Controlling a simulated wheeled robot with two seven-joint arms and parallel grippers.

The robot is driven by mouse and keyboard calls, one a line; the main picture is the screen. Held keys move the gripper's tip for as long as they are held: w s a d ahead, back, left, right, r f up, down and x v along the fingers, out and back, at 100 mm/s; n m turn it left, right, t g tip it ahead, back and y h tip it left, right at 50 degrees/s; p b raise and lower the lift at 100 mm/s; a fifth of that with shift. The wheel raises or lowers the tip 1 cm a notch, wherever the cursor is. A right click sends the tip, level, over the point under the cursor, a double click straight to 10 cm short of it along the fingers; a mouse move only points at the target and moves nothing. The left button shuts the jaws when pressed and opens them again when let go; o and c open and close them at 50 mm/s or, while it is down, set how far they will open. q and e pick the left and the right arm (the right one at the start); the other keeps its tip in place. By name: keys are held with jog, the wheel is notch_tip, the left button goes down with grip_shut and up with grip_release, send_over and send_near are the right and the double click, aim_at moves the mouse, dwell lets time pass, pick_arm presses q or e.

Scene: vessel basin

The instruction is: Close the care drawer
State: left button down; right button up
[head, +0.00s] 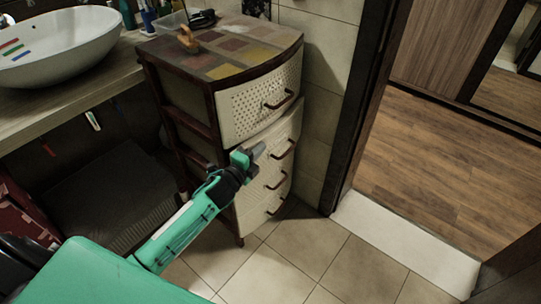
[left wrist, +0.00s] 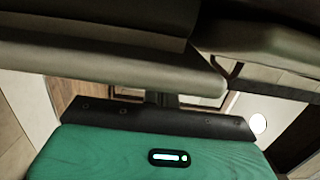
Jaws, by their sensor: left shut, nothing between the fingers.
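A drawer cabinet (head: 176,86) with a dark brown frame stands in the middle of the head view. Its cream fronts carry brown handles. The perforated top drawer (head: 246,107) sits under the curved cabinet top. The second drawer (head: 293,128) lies just below, and its upper edge seems to stand slightly forward; I cannot tell how far. No label shows which one is the care drawer. My left gripper (head: 258,150) is shut and empty, its grey tips in front of the second drawer's front, left of its handle (head: 284,150). Contact is unclear. My right gripper is out of view.
A wooden object (head: 188,40) and a clear container (head: 170,23) are on or by the cabinet top. A white basin (head: 60,45) sits on the counter at left. A dark door frame (head: 357,100) stands to the right. The tiled floor (head: 310,245) before the cabinet is clear.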

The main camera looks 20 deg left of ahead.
pick_arm(q)
jog(key=a, duration=0.1)
jog(key=w+a, duration=0.1)
jog(key=shift+a, duration=0.3)
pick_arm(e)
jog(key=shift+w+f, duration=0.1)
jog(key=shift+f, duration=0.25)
pick_arm(q)
jog(key=shift+a+r, duration=0.1)
